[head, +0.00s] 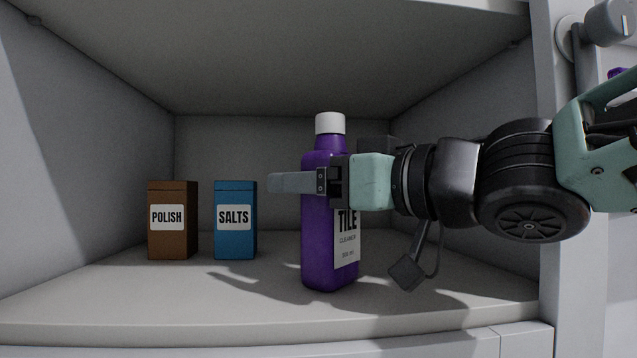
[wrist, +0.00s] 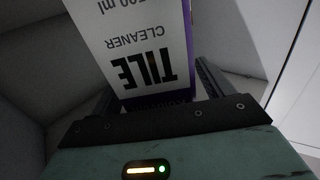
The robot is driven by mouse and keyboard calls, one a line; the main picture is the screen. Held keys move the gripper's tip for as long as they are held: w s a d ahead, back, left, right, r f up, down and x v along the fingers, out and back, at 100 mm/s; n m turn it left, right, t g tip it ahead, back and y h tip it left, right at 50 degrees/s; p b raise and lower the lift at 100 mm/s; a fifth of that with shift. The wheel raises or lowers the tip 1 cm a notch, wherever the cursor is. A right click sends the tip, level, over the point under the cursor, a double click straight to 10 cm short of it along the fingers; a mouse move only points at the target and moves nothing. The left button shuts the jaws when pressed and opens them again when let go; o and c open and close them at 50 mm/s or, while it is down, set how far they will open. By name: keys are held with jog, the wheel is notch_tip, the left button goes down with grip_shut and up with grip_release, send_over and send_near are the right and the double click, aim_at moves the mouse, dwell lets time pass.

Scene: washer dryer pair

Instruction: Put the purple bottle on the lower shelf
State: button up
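The purple bottle (head: 318,240) has a white cap and a "TILE CLEANER" label. In the head view it stands upright on the shelf floor (head: 200,300), right of centre. My gripper (head: 300,182) reaches in from the right at the bottle's upper body, with one finger across its front. The other finger is hidden behind the bottle there. In the wrist view the bottle (wrist: 150,45) lies between the two spread fingers, with a narrow gap showing beside the right finger. The fingers look open around it; contact on the far side is hidden.
A brown POLISH box (head: 172,225) and a blue SALTS box (head: 235,225) stand left of the bottle, farther back. Side walls, a back wall (head: 250,145) and a ceiling (head: 270,55) enclose the shelf. A white upright (head: 560,280) borders it on the right. The front left floor is clear.

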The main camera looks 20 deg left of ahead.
jog(key=shift+r, duration=0.1)
jog(key=b+v, duration=0.2)
jog(key=v, duration=1)
jog(key=shift+b, duration=0.4)
jog(key=shift+r, duration=0.1)
